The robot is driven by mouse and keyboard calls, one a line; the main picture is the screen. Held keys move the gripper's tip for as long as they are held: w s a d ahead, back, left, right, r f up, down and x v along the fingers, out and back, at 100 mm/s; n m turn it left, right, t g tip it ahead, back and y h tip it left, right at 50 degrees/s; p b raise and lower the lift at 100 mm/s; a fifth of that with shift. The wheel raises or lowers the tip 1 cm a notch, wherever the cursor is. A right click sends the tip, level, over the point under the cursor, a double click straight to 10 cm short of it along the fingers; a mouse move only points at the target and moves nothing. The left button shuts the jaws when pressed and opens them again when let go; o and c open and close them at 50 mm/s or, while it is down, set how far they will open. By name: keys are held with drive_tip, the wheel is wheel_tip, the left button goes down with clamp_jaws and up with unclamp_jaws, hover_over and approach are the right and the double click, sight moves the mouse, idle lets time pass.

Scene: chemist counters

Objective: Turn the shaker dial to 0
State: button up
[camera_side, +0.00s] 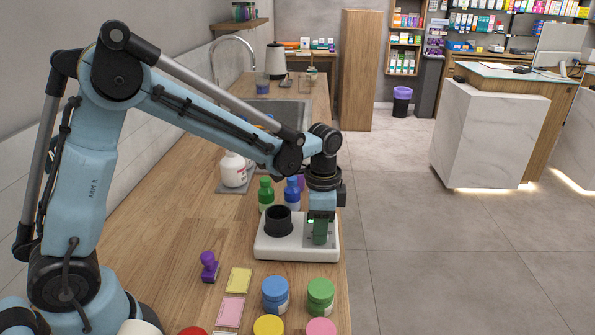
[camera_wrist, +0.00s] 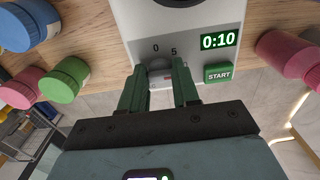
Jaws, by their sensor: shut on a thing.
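The white shaker (camera_side: 262,248) stands on the wooden counter with a dark round cup holder (camera_side: 278,221) on top. In the wrist view the shaker (camera_wrist: 140,18) shows the marks 0 and 5 above a grey dial (camera_wrist: 159,67). In the side view my gripper (camera_side: 320,232) is at the shaker's right end.
The shaker's display (camera_wrist: 219,40) reads 0:10, above a green START button (camera_wrist: 219,74). Blue (camera_side: 275,294) and green (camera_side: 320,295) jars stand in front of the shaker. A purple stamp (camera_side: 209,267) is at left. Green (camera_side: 265,194) and blue (camera_side: 292,190) bottles stand close behind.

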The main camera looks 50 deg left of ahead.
drive_tip(key=shift+n, duration=0.3)
clamp_jaws()
drive_tip(key=n, duration=0.9)
drive_tip(key=shift+s+d, duration=0.1)
drive_tip(key=shift+d, duration=0.05)
drive_tip(key=n, duration=0.4)
drive_tip(key=shift+d, duration=0.1)
drive_tip(key=shift+n, duration=2.1)
drive_tip(key=o, duration=1)
unclamp_jaws()
drive_tip(key=shift+o, duration=0.2)
drive_tip(key=shift+r, duration=0.1)
wheel_tip(320, 180, up, 12)
